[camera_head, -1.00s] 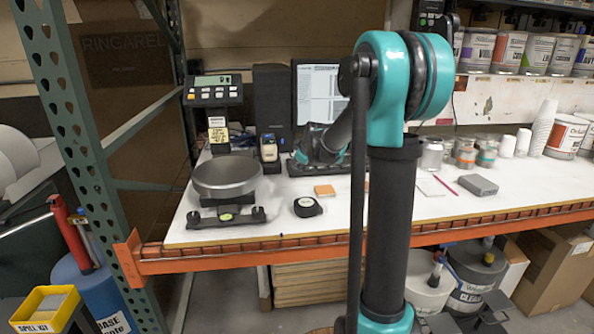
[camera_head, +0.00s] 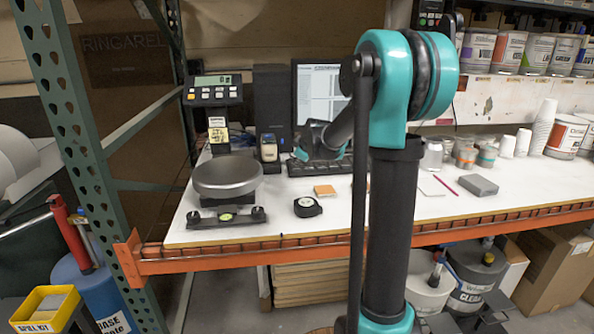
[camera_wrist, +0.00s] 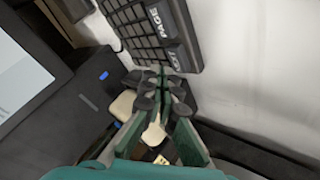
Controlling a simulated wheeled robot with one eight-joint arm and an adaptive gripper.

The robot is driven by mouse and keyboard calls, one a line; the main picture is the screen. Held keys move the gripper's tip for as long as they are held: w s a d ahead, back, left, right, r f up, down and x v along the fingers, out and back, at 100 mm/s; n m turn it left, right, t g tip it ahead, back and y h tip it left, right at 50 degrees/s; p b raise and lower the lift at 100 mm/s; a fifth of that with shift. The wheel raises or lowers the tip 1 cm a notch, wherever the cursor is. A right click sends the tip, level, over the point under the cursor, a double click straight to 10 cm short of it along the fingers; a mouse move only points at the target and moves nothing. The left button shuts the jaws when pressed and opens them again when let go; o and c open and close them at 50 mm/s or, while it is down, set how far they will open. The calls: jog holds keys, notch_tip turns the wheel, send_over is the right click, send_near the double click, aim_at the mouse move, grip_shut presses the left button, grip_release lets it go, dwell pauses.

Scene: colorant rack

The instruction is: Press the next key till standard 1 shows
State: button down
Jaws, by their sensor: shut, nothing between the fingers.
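My gripper (camera_wrist: 163,85) is shut and empty in the wrist view, its dark fingertips together beside the keyboard's near corner. Cream-coloured parts (camera_wrist: 153,136) show behind and between its finger links; I cannot tell which device they belong to. In the head view a small handheld instrument (camera_head: 269,148) with a pale body stands on the bench left of the keyboard. Its screen text and keys are too small to read. The monitor (camera_head: 320,88) behind shows a pale page, unreadable.
The black keyboard (camera_wrist: 148,28) lies close to my fingers. A scale display (camera_head: 212,87) and round pan (camera_head: 227,176) stand at the left. A dark tower (camera_head: 272,98) is behind the instrument.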

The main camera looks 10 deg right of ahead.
aim_at(298, 170)
jog(key=shift+r, duration=0.1)
jog(key=shift+r, duration=2.5)
